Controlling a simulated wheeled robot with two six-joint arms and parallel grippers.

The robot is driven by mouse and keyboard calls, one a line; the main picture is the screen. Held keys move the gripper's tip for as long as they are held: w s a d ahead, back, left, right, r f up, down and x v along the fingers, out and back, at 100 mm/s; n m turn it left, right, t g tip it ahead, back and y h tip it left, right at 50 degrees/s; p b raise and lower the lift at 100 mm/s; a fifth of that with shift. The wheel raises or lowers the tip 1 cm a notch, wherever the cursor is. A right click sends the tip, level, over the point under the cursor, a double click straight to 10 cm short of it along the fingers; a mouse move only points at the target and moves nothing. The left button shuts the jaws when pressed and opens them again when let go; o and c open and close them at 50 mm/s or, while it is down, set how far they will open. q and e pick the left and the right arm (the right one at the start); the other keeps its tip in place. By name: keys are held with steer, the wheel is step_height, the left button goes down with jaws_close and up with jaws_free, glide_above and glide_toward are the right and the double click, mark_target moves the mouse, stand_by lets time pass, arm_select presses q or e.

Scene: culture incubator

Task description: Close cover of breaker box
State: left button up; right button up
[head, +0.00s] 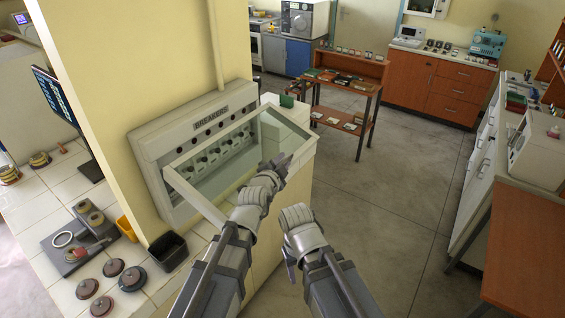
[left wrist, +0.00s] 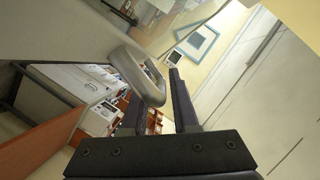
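The breaker box (head: 150,147) is a pale panel labelled BREAKERS on the yellow wall, with a row of dark switches. Its cover (head: 208,207), a clear pane in a pale frame, stands open, tilted out from the box. My left gripper (head: 284,161) is at the cover's outer edge. In the left wrist view, its fingers (left wrist: 155,83) are apart, and a grey loop handle (left wrist: 125,62) lies at and partly between them. I cannot tell whether they touch it. My right gripper (head: 296,215) hangs below and beside the left arm, its fingers unclear.
A tiled counter (head: 45,205) on the left holds a black bin (head: 168,250), a yellow cup (head: 127,228) and several round brown-topped items. A wooden rack (head: 345,92) stands beyond the box. The grey floor (head: 390,180) to the right is clear.

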arm_select(q)
jaws_close()
stand_by(1.1)
